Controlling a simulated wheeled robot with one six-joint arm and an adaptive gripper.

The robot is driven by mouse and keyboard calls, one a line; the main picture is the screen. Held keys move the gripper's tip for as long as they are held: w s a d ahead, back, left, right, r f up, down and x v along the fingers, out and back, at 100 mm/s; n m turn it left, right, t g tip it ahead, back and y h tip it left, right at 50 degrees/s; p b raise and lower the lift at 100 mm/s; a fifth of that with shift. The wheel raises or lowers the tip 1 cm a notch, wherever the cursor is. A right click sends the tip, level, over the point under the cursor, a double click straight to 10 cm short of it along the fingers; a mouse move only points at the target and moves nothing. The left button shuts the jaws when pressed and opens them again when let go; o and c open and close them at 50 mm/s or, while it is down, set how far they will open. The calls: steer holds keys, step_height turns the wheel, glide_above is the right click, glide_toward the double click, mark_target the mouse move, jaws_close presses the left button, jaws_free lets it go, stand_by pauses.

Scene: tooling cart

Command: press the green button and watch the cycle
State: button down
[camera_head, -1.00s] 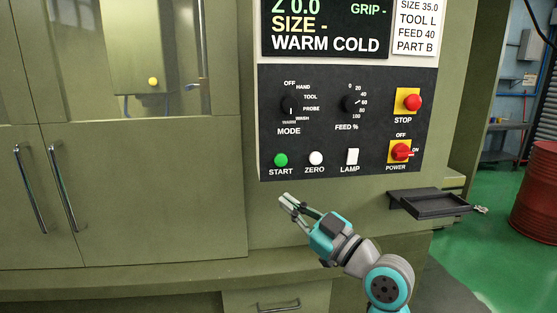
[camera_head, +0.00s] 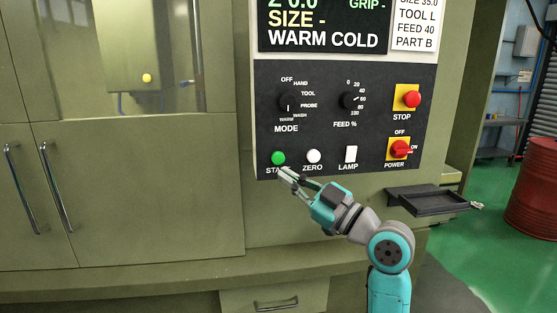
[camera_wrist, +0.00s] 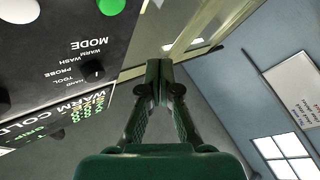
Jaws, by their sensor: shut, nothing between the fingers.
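The green START button (camera_head: 278,158) is on the lower left of the dark control panel. It also shows at the top of the wrist view (camera_wrist: 111,5), cut by the frame edge. My gripper (camera_head: 284,174) is shut and empty, with its fingertips just below the button and over part of the START label. The head view does not settle whether the tips touch the panel. In the wrist view my gripper's closed fingers (camera_wrist: 158,68) are to the right of and below the button. The display (camera_head: 325,25) reads "WARM COLD" and "SIZE -".
The white ZERO button (camera_head: 314,156) and LAMP switch (camera_head: 351,154) are right of START. The red STOP button (camera_head: 411,98) and red POWER switch (camera_head: 400,148) are farther right. A dark tray (camera_head: 427,200) juts out below the panel. A red drum (camera_head: 531,190) stands at right.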

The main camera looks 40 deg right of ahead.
mark_target(274, 158)
steer(key=w+d, duration=0.4)
steer(key=w, duration=0.2)
steer(key=shift+w+d, duration=0.1)
stand_by(1.5)
steer(key=shift+w+d, duration=0.15)
steer(key=shift+w, duration=0.05)
steer(key=shift+w+d, duration=0.4)
steer(key=shift+w, duration=0.15)
stand_by(1.7)
steer(key=shift+s+a+f, duration=0.1)
steer(key=shift+s+a, duration=0.5)
steer(key=shift+s, duration=0.2)
steer(key=shift+s, duration=0.1)
steer(key=shift+s+a, duration=0.7)
steer(key=shift+s, duration=0.3)
steer(key=shift+s+a, duration=0.7)
steer(key=shift+s, duration=0.3)
stand_by(0.5)
